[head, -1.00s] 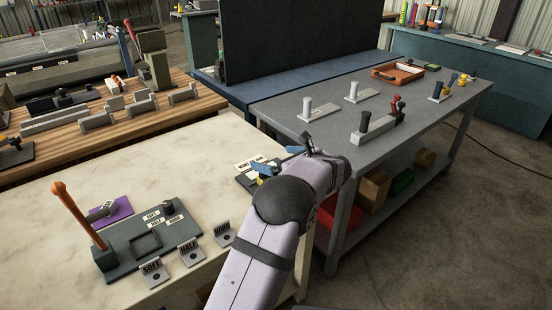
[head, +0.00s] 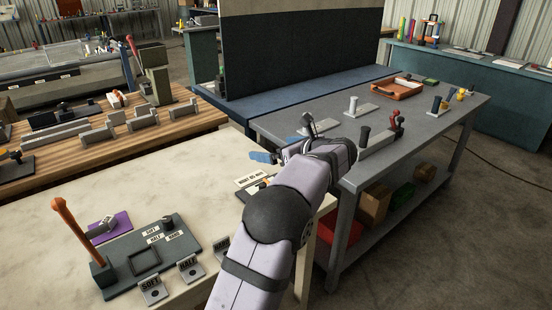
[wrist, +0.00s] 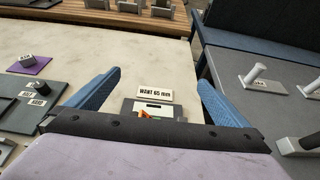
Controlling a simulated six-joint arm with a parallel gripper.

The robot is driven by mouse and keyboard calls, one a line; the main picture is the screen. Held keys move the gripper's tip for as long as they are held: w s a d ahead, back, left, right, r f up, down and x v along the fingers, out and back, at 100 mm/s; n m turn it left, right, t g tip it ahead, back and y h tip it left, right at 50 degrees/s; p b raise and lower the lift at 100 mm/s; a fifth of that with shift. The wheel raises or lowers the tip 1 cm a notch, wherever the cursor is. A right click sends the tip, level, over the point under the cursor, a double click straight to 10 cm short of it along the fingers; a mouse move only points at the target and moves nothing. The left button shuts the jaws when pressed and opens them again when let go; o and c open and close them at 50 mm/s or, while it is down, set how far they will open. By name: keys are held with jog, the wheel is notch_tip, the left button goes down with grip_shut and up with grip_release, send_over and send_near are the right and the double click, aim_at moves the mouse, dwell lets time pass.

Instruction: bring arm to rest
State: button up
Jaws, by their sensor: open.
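My gripper shows in the wrist view (wrist: 160,92) with its two blue fingers spread wide apart and nothing between them. In the head view my gripper (head: 268,152) is partly hidden by my arm, above the right edge of the pale table (head: 130,175). In the wrist view a card reading "WANT 65 mm" (wrist: 155,93) lies on the table beyond the fingers.
A dark board (head: 160,258) with an orange post (head: 75,228) and labelled stands is at the table's left front. A purple mat (head: 108,227) lies behind it. The grey bench (head: 425,125) at right holds upright handles and an orange tray (head: 397,88). A dark panel stands behind.

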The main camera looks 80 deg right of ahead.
jog(key=shift+r, duration=0.4)
